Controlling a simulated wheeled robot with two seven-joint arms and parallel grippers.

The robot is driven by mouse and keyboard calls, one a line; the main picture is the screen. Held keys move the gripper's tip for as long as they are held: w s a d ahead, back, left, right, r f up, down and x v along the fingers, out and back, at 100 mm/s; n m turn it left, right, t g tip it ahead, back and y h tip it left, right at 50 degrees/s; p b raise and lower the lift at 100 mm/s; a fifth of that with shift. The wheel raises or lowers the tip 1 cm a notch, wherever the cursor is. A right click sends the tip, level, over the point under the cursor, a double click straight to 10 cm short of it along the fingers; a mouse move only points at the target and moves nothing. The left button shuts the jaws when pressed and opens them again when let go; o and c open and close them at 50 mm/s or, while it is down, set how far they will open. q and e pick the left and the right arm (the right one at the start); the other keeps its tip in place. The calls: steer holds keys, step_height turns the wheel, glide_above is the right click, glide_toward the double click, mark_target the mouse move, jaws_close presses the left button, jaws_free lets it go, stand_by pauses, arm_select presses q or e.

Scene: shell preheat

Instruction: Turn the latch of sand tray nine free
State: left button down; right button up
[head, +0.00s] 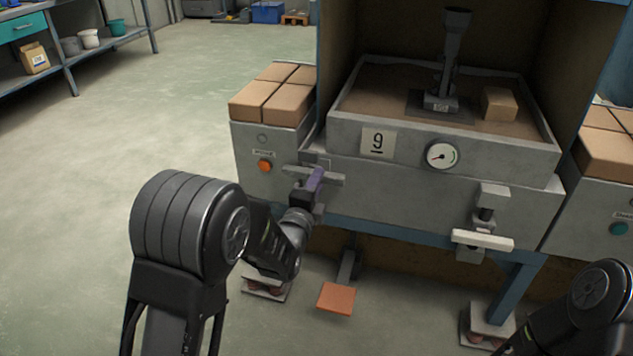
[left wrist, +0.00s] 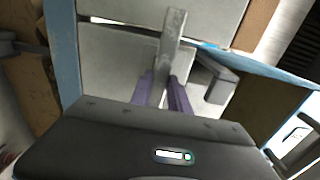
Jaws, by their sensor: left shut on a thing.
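Sand tray nine (head: 350,180) is a grey metal box filled with brown sand, with a "9" plate (head: 378,142) on its front. A grey latch (head: 330,179) sits at the tray's left front corner, its bar lying roughly level. My left gripper (head: 314,184), with purple fingers, is shut on this latch bar. In the left wrist view the latch bar (left wrist: 173,40) stands between the two fingers of the left gripper (left wrist: 165,92). The fingers hide part of the bar. My right arm shows at the lower right, but its gripper is out of view.
A second latch (head: 484,239) with a pale level bar is on the tray's right front. A gauge (head: 442,154) is on the tray front. Brown blocks (head: 270,100) sit on the left cabinet (head: 262,190). An orange pedal (head: 336,299) is below. The floor at left is clear.

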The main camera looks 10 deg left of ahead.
arm_select(q)
steer(key=c, duration=1.2)
jaws_free()
steer(key=shift+c, duration=0.2)
steer(key=s+p, duration=0.2)
steer(key=s, duration=0.6)
steer(key=shift+a, duration=0.25)
steer(key=shift+w+f, duration=0.1)
